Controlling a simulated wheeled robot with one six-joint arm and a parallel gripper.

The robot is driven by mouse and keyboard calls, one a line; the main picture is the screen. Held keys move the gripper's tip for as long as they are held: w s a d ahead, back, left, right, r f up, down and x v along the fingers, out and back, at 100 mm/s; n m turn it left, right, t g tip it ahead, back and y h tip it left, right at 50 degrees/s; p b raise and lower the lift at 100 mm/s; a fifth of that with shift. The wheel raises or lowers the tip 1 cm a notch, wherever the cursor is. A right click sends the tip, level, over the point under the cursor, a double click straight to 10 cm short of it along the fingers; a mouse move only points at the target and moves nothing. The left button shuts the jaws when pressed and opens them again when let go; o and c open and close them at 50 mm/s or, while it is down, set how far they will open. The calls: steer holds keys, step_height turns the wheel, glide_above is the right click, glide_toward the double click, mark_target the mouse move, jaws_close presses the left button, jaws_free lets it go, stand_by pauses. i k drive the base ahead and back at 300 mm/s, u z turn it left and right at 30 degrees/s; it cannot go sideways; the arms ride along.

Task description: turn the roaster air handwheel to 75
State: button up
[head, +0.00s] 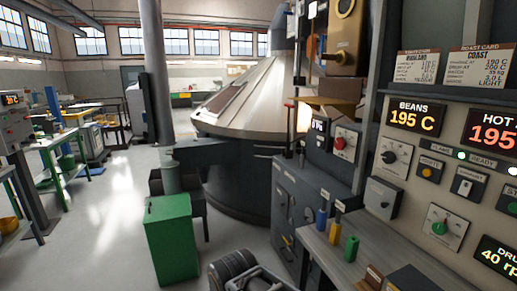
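No part in view is clearly labelled as the roaster air handwheel, so I cannot tell which control it is. A red round knob (341,143) sits on a pale plate, beside a small display (318,127) whose figures are too small to read surely. On the right panel are a black dial knob (391,157) and a green knob (438,227) on a white scale plate. Dark rounded parts at the bottom centre look like my own arm. My gripper's fingers do not show, and no control is being touched.
The control panel (480,85) shows BEANS 195 C. A desk ledge (345,270) below it bears blue, yellow and green pieces. A large metal cone-topped vessel (245,95) stands behind. A green box (172,240) stands left of centre. The floor (115,190) at left is open.

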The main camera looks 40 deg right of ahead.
mark_target(339, 144)
steer(key=i, duration=2.15)
steer(key=z, duration=0.7)
steer(key=i, duration=1)
steer(key=z, duration=1.85)
steer(key=i, duration=0.85)
steer(key=z, duration=0.65)
